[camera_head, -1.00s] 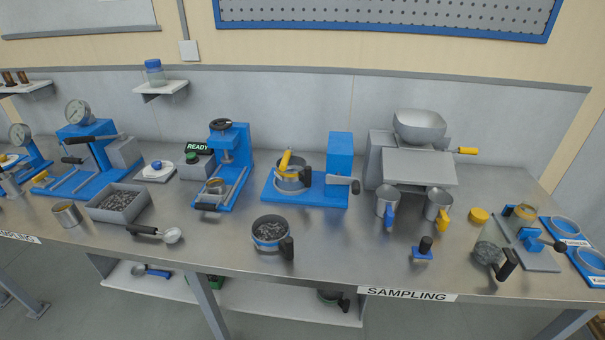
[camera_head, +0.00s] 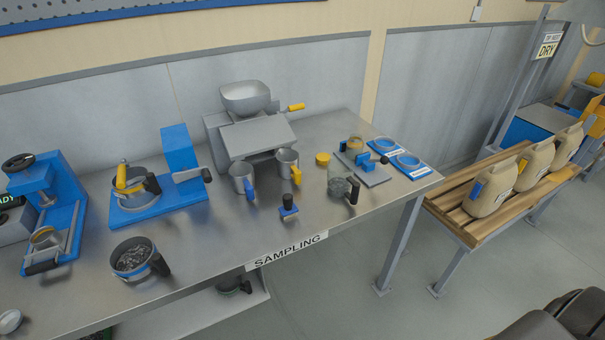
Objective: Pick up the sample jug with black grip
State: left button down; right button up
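A clear jug with a black grip (camera_head: 340,187) stands upright on the bench near its right end, with grey grains in it. Its grip points to the right and front. A round metal pot with a blue band and black handle (camera_head: 132,260) stands at the front left of the bench, full of dark grains. Two metal jugs stand before the grey hopper machine, one with a blue grip (camera_head: 241,178) and one with a yellow grip (camera_head: 286,162). Neither of my grippers is in view.
The grey hopper machine (camera_head: 254,135) stands behind the metal jugs. A blue-handled stamp (camera_head: 289,207) and yellow lid (camera_head: 323,159) stand near the clear jug. A grey board with a blue clamp (camera_head: 364,169) lies behind it. Right of the bench, a slatted wooden stand (camera_head: 456,212) holds tan containers.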

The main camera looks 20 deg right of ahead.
aim_at(343, 182)
jog(key=k, duration=1.35)
jog(key=u, duration=0.7)
jog(key=i, duration=1.35)
jog(key=z, duration=0.6)
jog(key=i, duration=0.55)
jog(key=z, duration=0.5)
